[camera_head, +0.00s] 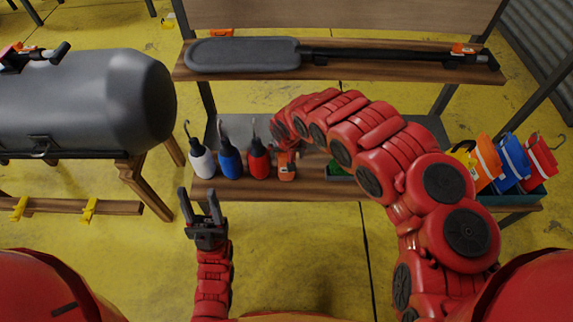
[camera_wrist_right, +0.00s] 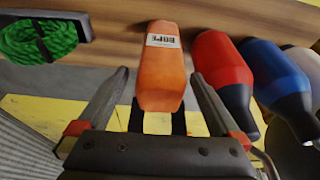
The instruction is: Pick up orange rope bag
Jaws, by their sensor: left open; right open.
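The orange rope bag (camera_head: 287,172) stands on the lower wooden shelf, at the right end of a row of bottles. In the right wrist view the orange bag (camera_wrist_right: 162,70) has a white label reading ROPE. My right gripper (camera_wrist_right: 158,88) is open, with one finger on each side of the bag's near end and visible gaps between. In the head view my right arm curls over the shelf and mostly hides that gripper. My left gripper (camera_head: 198,198) is open and empty, in front of the shelf's left end.
A red bottle (camera_head: 258,160), a blue bottle (camera_head: 230,160) and a white bottle (camera_head: 203,162) stand left of the bag. Green rope (camera_wrist_right: 40,38) lies in a dark tray on its other side. A paddle (camera_head: 245,54) lies on the upper shelf. A grey inflatable tube (camera_head: 90,100) is at left.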

